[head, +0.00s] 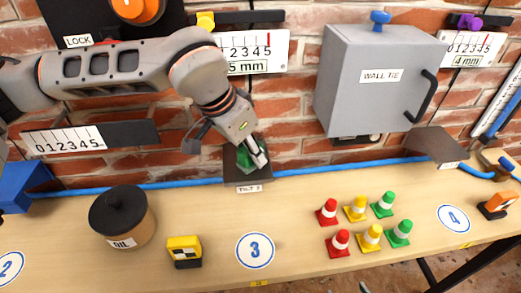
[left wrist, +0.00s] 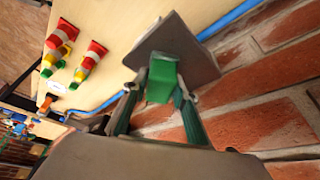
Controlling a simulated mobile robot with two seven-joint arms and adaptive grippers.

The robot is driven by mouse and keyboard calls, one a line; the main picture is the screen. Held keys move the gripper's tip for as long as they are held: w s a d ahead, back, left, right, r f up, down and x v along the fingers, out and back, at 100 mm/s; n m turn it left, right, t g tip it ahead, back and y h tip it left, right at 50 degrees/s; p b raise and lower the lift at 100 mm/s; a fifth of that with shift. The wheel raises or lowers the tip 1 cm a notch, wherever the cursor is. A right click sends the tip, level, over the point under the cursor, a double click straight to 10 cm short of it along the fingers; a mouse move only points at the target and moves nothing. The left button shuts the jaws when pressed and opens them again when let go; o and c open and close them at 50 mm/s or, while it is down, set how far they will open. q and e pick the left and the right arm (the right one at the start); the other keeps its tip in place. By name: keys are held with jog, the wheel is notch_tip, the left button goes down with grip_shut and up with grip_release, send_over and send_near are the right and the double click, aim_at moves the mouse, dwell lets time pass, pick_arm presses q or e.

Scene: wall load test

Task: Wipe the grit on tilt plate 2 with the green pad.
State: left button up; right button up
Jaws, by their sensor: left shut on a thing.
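Tilt plate 2 is a small dark plate (head: 238,178) at the back of the bench, with a label reading TILT 2 on its front. It also shows in the left wrist view as a grey-brown plate (left wrist: 200,62). My left gripper (head: 257,157) is over the plate, shut on the green pad (head: 243,156). In the left wrist view the pad (left wrist: 162,80) sits between the two fingers, in front of the plate. I cannot tell whether the pad touches the plate. I cannot make out any grit; the pad and gripper cover part of the plate. My right gripper is not in view.
A blue hose (head: 330,170) runs along the back of the bench. A grey WALL TIE box (head: 365,85) hangs on the brick wall. An oil pot (head: 123,218), a yellow block (head: 184,252) and several cones (head: 369,237) stand nearer the front. Another dark plate (head: 432,142) is at right.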

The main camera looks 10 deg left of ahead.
aim_at(230, 163)
pick_arm(q)
jog(key=shift+s+a, duration=0.25)
jog(key=shift+a, duration=0.7)
jog(key=shift+s+a+f, duration=0.1)
jog(key=shift+s+a, duration=0.2)
jog(key=shift+a, duration=0.45)
jog(key=shift+s+a, duration=0.25)
jog(key=shift+a, duration=0.5)
jog(key=shift+w+a, duration=0.15)
jog(key=shift+w, duration=0.5)
jog(key=shift+w+d+r, duration=0.1)
jog(key=shift+w+d, duration=0.15)
jog(key=shift+d, duration=0.7)
jog(key=shift+w+d+r, duration=0.1)
jog(key=shift+w+d, duration=0.15)
jog(key=shift+d, duration=0.7)
jog(key=shift+w+d+r+b, duration=0.15)
jog(key=shift+d+b, duration=0.4)
jog(key=shift+d, duration=1.3)
jog(key=shift+a+f, duration=0.15)
jog(key=shift+f, duration=0.05)
